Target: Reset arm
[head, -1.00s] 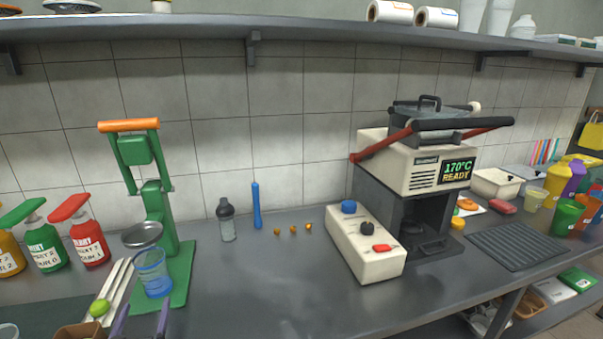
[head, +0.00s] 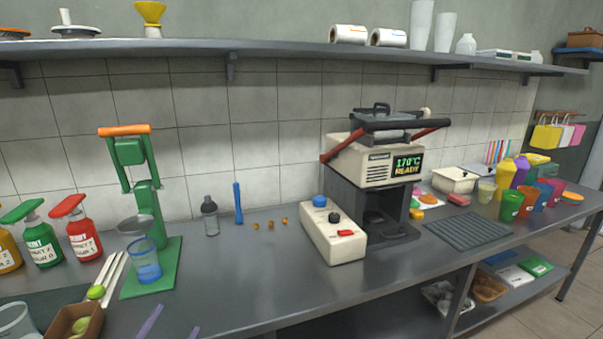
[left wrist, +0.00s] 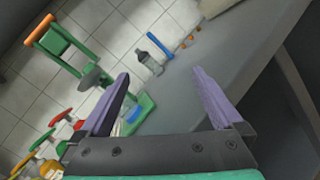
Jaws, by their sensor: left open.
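My left gripper (head: 172,326) shows only as two purple fingertips at the bottom edge of the head view, in front of the counter. In the left wrist view its two purple fingers (left wrist: 162,92) stand wide apart with nothing between them. The green press (head: 148,205) with an orange handle stands on the counter, left of the middle. A clear blue cup (head: 146,267) stands on its green base. The press also shows at the upper left of the left wrist view (left wrist: 58,45), apart from the fingers. My right gripper is in neither view.
A white control box (head: 333,232) and a heated press reading 170°C READY (head: 372,165) stand right of the middle. Red (head: 82,238) and green (head: 42,245) pump bottles stand at the left. A brown box with limes (head: 72,322) is at the front left. The counter's front middle is clear.

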